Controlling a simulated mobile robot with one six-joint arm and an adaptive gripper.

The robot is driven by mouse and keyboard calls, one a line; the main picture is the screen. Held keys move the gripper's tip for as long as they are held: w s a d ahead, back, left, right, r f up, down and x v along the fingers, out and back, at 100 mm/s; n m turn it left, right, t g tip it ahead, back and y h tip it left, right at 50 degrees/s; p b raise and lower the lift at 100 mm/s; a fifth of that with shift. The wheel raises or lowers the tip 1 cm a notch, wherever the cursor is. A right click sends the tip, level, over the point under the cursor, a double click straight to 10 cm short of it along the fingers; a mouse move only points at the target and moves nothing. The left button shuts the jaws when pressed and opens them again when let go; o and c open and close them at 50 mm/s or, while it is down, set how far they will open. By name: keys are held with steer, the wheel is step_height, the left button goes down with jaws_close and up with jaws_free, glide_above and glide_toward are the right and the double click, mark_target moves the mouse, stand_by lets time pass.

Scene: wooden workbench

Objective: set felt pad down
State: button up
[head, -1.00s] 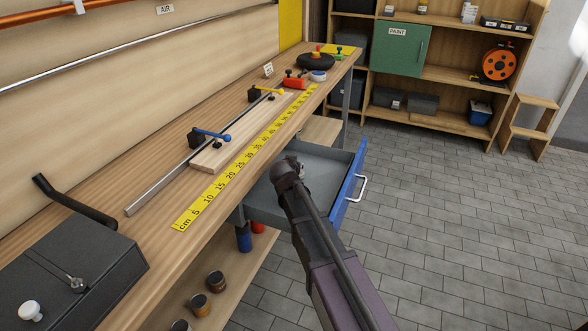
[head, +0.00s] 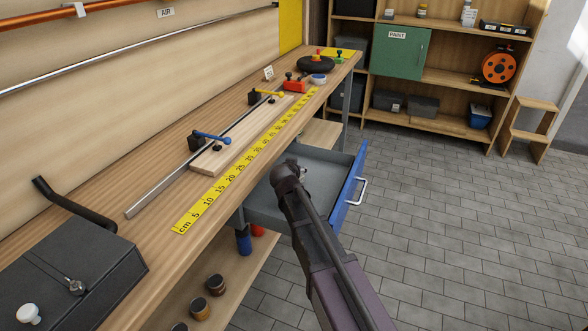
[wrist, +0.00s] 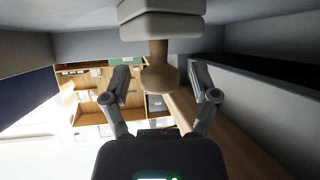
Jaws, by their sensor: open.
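The felt pad (wrist: 165,22) is a pale grey block with a brown wooden knob handle (wrist: 158,76), at the top middle of the wrist view. Grey drawer surfaces surround it; its contact with the drawer floor is not clear. My gripper (wrist: 161,73) is open, with one finger on each side of the knob and a visible gap to both. In the head view my arm reaches into the open blue-fronted drawer (head: 262,205) under the workbench. My gripper and the felt pad are hidden there.
The workbench top (head: 165,240) carries a yellow ruler strip (head: 215,187), a clamped board (head: 222,155) and a dark box (head: 75,265). Several tins (head: 200,306) stand on the lower shelf. The drawer walls are close around my gripper. The tiled floor (head: 455,240) to the right is clear.

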steer(key=shift+r, duration=0.2)
steer(key=p+v, duration=0.6)
steer(key=v, duration=0.6)
steer(key=shift+f, duration=0.1)
steer(key=shift+s, duration=0.1)
stand_by(0.3)
